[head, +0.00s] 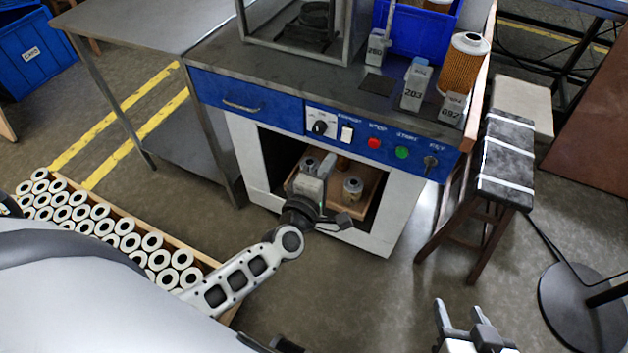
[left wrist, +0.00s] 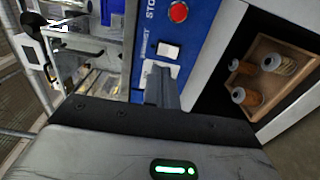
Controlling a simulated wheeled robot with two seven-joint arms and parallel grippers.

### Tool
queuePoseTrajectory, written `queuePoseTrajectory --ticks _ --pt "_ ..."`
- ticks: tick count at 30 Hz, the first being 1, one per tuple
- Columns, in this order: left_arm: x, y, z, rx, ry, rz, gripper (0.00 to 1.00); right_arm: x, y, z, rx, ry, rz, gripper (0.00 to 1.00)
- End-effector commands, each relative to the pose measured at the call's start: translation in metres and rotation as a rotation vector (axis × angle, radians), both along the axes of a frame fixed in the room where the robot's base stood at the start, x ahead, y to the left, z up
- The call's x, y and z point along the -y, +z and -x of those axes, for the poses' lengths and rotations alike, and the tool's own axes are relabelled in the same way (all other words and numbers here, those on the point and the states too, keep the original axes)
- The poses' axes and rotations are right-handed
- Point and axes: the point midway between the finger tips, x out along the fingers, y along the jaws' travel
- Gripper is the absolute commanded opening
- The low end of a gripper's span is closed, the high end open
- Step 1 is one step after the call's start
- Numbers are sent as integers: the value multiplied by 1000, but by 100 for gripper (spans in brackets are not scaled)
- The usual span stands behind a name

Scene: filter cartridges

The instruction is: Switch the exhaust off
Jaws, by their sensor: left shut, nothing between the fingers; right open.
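The blue control panel carries a white rocker switch (head: 347,134) under a label that seems to read EXHAUST. It also shows in the left wrist view (left wrist: 169,50), just beyond my fingertips; which side is pressed in is too small to tell. Left of it is a black knob (head: 320,127) on a white plate. My left gripper (head: 312,168) is shut and empty, below the panel in front of the cabinet opening in the head view. Its fingers (left wrist: 162,82) cover part of the white plate in the wrist view. My right gripper (head: 462,312) is open and empty, low at the right.
A red button (head: 374,143), a green button (head: 402,152) and a key switch (head: 430,162) sit right of the rocker. Cartridges in a wooden tray (left wrist: 256,45) stand inside the cabinet. A stool (head: 505,160) stands right of the bench. A crate of white cylinders is at lower left.

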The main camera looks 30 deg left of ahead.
Motion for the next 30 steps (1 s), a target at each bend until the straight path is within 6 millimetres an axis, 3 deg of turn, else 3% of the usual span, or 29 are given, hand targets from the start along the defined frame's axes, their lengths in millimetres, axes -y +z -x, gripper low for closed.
queuePoseTrajectory --ticks 3,10,30 --pt "0 1 27 -3 0 0 0 0 -1 -1 0 0 2 51" --pt "0 3 54 -1 0 -1 0 0 -3 0 -5 1 4 51" --pt "2 4 58 -2 -6 -10 0 1 0 -1 2 2 3 51"
